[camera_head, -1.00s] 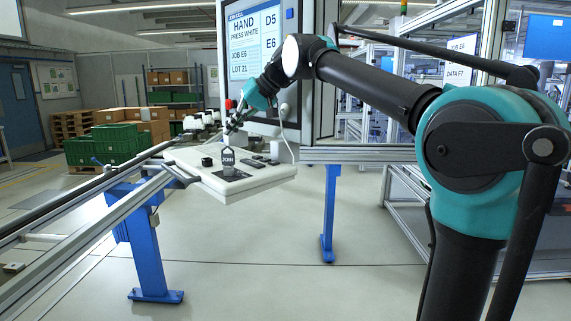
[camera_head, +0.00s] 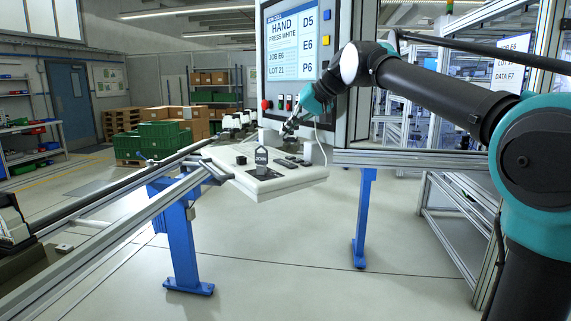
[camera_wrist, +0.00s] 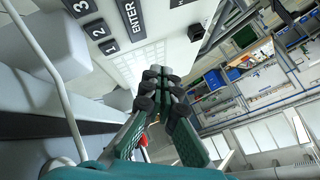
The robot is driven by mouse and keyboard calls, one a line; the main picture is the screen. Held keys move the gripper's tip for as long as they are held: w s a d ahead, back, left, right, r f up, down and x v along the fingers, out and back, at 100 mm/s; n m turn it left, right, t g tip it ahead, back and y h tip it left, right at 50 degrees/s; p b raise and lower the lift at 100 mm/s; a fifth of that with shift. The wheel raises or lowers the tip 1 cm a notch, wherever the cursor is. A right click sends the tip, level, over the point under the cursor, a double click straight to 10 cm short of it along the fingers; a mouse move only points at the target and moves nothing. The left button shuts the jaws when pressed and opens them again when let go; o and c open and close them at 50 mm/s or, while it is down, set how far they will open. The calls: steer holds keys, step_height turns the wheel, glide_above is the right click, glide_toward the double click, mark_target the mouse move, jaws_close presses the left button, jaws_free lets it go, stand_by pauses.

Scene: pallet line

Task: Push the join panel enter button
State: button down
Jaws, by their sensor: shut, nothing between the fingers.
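The join panel (camera_head: 255,187) is a pale sloped console with a dark JOIN tag (camera_head: 261,160) standing on it. Small dark keys (camera_head: 291,160) lie along its far right part; their labels are too small to read in the head view. In the wrist view the dark enter button (camera_wrist: 128,14), marked ENTER, is at the top edge, partly cut off, beside keys marked 3, 2 and 1 (camera_wrist: 109,47). My gripper (camera_head: 287,133) is shut and empty over the panel's back part. In the wrist view its fingertips (camera_wrist: 160,80) are below and right of the enter button, apart from it.
A large screen cabinet (camera_head: 292,45) stands right behind the panel, with a red button (camera_head: 266,104) at its lower left. A white cable (camera_head: 321,150) hangs beside my gripper. A black knob (camera_wrist: 196,32) stands on the panel. Rails (camera_head: 120,230) run along the left.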

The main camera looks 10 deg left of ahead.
mark_target(287, 163)
steer(key=shift+f, duration=3.1)
steer(key=shift+f, duration=0.2)
steer(key=shift+f, duration=0.2)
steer(key=shift+f, duration=0.5)
steer(key=shift+r, duration=0.9)
steer(key=shift+r, duration=2.55)
